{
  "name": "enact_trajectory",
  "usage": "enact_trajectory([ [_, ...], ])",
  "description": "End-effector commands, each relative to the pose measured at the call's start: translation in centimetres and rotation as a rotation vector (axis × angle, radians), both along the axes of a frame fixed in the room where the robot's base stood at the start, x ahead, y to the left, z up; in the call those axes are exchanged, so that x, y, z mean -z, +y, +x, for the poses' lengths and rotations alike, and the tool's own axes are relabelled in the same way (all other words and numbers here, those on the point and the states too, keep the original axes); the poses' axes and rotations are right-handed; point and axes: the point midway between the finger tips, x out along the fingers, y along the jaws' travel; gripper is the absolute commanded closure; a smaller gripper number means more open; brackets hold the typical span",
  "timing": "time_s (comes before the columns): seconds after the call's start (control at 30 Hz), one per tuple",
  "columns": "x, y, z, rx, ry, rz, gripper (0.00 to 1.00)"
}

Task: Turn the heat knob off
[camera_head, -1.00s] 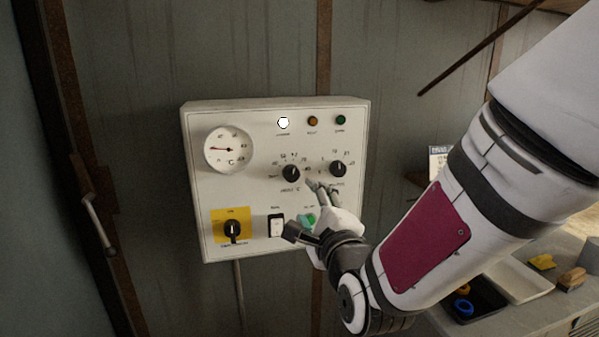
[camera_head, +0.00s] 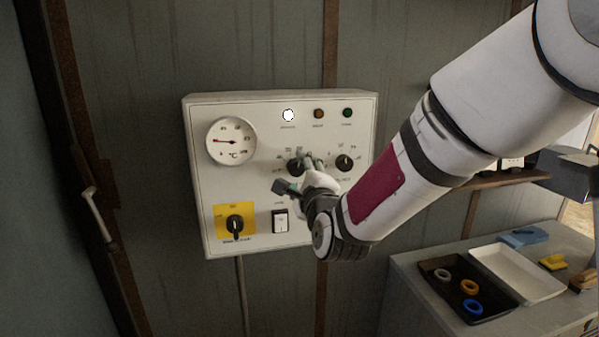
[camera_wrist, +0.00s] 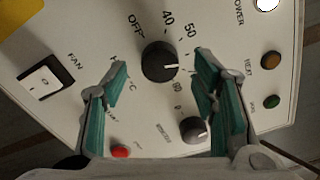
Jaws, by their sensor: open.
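The heat knob (camera_head: 296,167) is a black round dial on the white control panel (camera_head: 262,190), partly covered by my gripper in the head view. In the wrist view the knob (camera_wrist: 160,62) shows a white pointer mark near the numbers past 50; OFF is printed at its upper left. My gripper (camera_head: 298,173) is open at the knob in the head view. In the wrist view its two teal fingers (camera_wrist: 162,68) lie on either side of the knob, with visible gaps. Whether they touch it cannot be told.
A second black knob (camera_wrist: 194,130) sits close to the right finger. The panel also has a gauge (camera_head: 231,141), a yellow-backed switch (camera_head: 235,226), a fan rocker switch (camera_head: 280,221) and lamps. A cabinet with trays (camera_head: 515,272) stands at the lower right.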

Motion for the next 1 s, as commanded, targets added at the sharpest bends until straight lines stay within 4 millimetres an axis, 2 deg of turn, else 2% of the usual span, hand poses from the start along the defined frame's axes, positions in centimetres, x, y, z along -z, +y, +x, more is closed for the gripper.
enact_trajectory([
  [0.2,0.1,0.4,1.5,0.0,0.002,0.001,0.47],
  [0.47,0.1,0.5,1.6,0.0,0.001,0.0,0.47],
  [0.5,0.1,0.5,1.6,0.0,0.001,0.0,0.49],
  [0.53,0.1,0.5,1.6,0.0,0.001,0.0,0.56],
  [0.7,0.0,0.5,1.6,0.0,0.001,0.0,0.94],
  [1.0,0.1,0.5,1.6,0.0,-0.005,-0.019,0.95],
])
